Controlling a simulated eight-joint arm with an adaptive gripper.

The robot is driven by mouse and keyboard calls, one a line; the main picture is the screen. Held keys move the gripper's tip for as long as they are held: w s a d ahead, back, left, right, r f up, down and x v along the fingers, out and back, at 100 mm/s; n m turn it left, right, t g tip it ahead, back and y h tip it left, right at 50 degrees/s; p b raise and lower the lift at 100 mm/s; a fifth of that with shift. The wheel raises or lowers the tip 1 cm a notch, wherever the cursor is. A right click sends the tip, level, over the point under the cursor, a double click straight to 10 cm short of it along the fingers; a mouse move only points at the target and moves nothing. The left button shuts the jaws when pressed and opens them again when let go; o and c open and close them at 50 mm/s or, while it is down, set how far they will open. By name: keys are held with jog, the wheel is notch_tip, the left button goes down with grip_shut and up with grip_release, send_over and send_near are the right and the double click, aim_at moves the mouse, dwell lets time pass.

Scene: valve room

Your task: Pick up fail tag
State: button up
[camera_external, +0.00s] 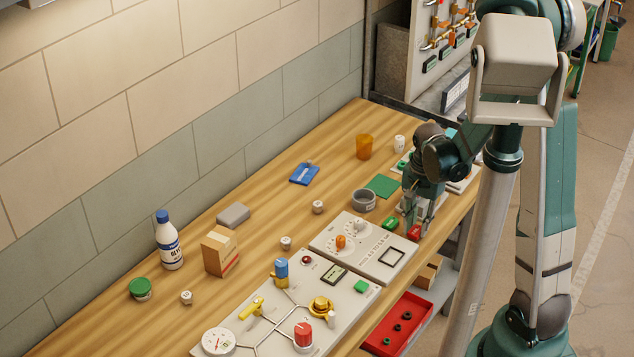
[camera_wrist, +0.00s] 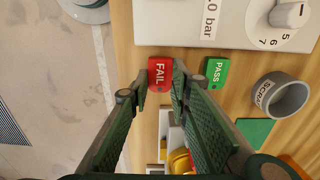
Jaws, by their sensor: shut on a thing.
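The red fail tag (camera_wrist: 159,72), lettered FAIL, is between the fingertips of my gripper (camera_wrist: 154,90) in the wrist view. My gripper is shut on it. In the external view the tag (camera_external: 414,232) shows as a small red piece under my gripper (camera_external: 413,218), by the bench's front edge. I cannot tell whether it touches the bench. The green pass tag (camera_wrist: 216,71) lies on the wood just right of the gripper in the wrist view; it also shows in the external view (camera_external: 391,223).
A grey pressure panel (camera_external: 362,247) with a dial is close beside the tags. A grey scrap cup (camera_wrist: 283,96) and a green square (camera_external: 382,186) are near. A valve panel (camera_external: 250,333) and a red tray (camera_external: 400,328) are at the front.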

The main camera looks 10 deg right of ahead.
aim_at(417, 229)
notch_tip(417, 229, up, 9)
jog(key=shift+p, duration=0.4)
